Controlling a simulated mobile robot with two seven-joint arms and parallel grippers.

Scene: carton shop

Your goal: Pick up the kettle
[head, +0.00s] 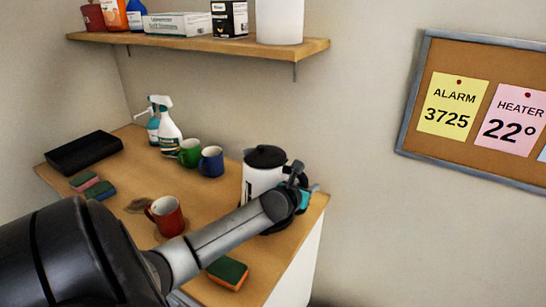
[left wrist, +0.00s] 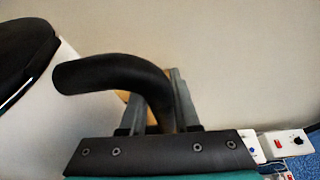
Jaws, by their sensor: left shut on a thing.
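The kettle (head: 262,172) is white with a black lid and stands at the right end of the wooden counter in the head view. My left arm reaches across to its right side, and my left gripper (head: 300,190) is at the handle there. In the left wrist view the black curved handle (left wrist: 110,73) passes between the fingers of my left gripper (left wrist: 155,110), which is shut on it. The kettle's white body (left wrist: 60,110) and black lid (left wrist: 22,50) are at the left of that view. The arm hides part of the kettle's lower body. My right gripper is not in view.
The counter (head: 222,205) also holds a red mug (head: 167,216), green mug (head: 190,153), blue mug (head: 211,162), spray bottles (head: 168,132), several sponges (head: 228,272) and a black flat box (head: 84,152). A shelf (head: 200,42) hangs above. The counter's right edge is close to the kettle.

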